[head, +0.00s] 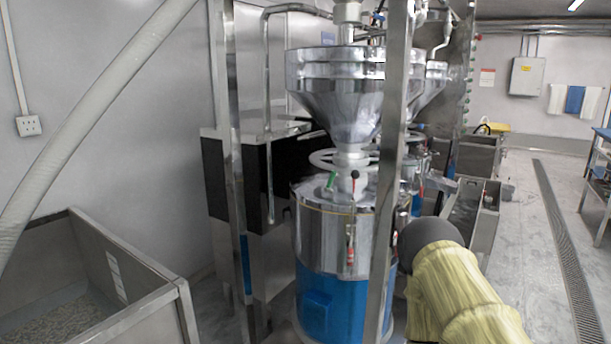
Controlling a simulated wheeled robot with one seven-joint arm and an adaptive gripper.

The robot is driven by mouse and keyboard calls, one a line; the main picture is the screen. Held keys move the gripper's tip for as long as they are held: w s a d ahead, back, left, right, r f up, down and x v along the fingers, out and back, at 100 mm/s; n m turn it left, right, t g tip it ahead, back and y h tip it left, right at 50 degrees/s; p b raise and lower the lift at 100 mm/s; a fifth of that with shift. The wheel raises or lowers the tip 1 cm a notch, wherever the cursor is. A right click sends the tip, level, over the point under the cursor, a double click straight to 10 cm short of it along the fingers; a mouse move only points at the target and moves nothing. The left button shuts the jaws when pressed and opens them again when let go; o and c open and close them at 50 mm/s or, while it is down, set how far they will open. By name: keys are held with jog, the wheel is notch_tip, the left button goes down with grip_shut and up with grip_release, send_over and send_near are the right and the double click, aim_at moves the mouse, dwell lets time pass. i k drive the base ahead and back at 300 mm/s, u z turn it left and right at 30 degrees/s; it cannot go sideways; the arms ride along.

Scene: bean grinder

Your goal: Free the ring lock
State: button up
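A steel grinder with a shiny funnel hopper (335,95) stands in the middle of the head view. A pale ring (318,158) surrounds the neck below the hopper; I cannot tell whether it is the ring lock. Small handles with green (331,181) and red (355,174) parts sit just below it, on top of the steel drum (315,232). A red-marked fitting (350,248) is on the drum's front. My arm, in a yellow sleeve with a dark rounded end, reaches in from the lower right beside the grinder. My gripper itself does not show.
A steel upright (392,130) stands in front of the grinder and hides part of it. Another upright (228,150) is to its left. A steel bin (130,265) with pale contents fills the lower left. Open floor (535,260) lies at right, with a drain grate (560,240).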

aim_at(334, 173)
jog(key=u, duration=0.7)
jog(key=i, duration=1.1)
jog(key=z, duration=0.3)
